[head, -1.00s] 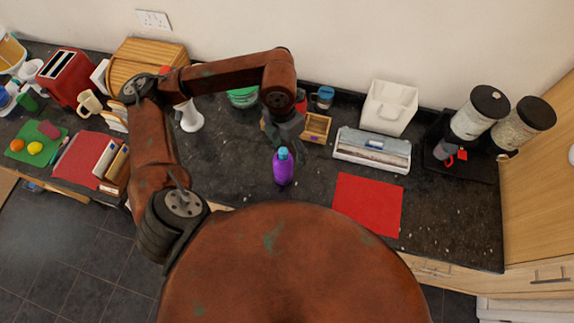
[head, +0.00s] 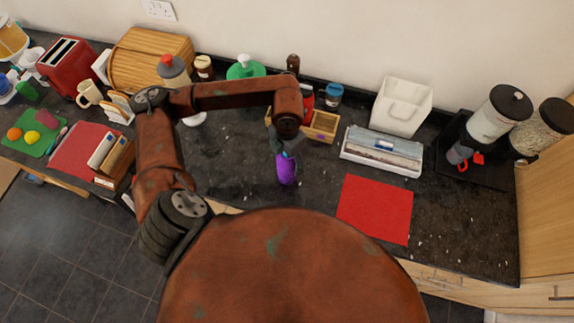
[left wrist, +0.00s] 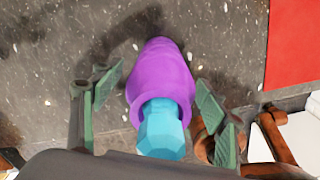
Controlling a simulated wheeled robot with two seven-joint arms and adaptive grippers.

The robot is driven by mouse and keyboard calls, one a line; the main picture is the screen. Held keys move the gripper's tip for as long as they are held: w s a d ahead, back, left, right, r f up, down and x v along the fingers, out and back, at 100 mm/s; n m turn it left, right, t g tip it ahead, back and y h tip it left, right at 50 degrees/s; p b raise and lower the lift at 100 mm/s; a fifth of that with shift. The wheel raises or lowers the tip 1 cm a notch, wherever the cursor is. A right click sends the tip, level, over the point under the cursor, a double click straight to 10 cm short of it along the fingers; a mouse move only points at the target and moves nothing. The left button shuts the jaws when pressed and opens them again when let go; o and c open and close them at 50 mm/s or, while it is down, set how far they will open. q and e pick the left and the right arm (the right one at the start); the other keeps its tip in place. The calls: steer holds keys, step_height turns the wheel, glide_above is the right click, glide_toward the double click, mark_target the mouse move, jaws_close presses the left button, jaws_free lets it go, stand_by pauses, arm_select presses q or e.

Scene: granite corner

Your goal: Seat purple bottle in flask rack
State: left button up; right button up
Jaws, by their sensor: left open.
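The purple bottle (head: 287,172) with a light blue cap stands on the dark counter near its front edge, and it fills the middle of the left wrist view (left wrist: 160,75). My left gripper (head: 286,148) is over the bottle's top and hides most of the cap in the head view. In the left wrist view its open fingers (left wrist: 157,95) are on both sides of the bottle, with gaps between. A small wooden box with compartments (head: 322,138) behind the gripper may be the flask rack; my arm partly hides it. My right gripper is not in view.
A red mat (head: 375,209) lies right of the bottle. A white tray (head: 382,152) and a white bin (head: 402,106) stand behind it. A green-lidded container (head: 245,68) is at the back. The counter left of the bottle is clear.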

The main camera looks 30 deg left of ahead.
arm_select(q)
steer(key=shift+f, duration=0.65)
steer(key=shift+c, duration=0.4)
steer(key=c, duration=1.3)
